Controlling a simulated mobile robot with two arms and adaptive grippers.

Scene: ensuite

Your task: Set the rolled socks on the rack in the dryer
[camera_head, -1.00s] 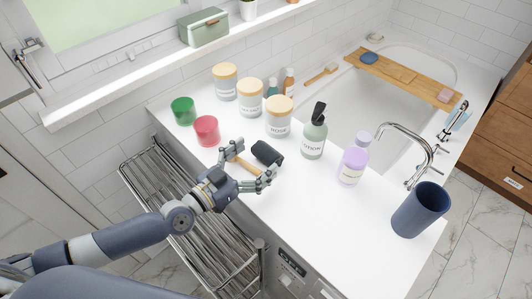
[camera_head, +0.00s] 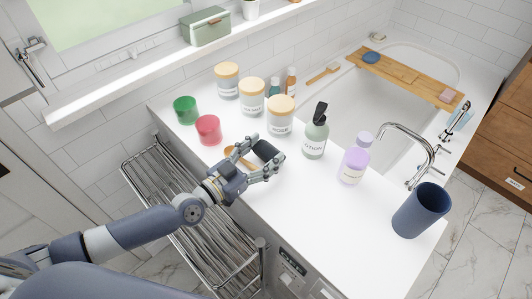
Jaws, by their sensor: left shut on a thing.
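The rolled socks, a dark grey roll (camera_head: 265,149), are at the front part of the white counter. My left gripper (camera_head: 262,161) is shut on the roll, with its fingers on either side; whether the roll touches the counter is hard to tell. A chrome wire rack (camera_head: 190,226) stands along the counter's front, below and to the left of the gripper, with bare bars. An appliance front with a control panel (camera_head: 291,262) shows under the counter; it may be the dryer. My right gripper is not in view.
A wooden-handled item (camera_head: 232,151) lies beside the gripper. A red jar (camera_head: 208,130) and a green jar (camera_head: 186,110) stand behind it. Lidded canisters (camera_head: 280,120), a lotion bottle (camera_head: 315,140) and a purple bottle (camera_head: 353,165) stand beyond. A blue cup (camera_head: 420,211) stands right.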

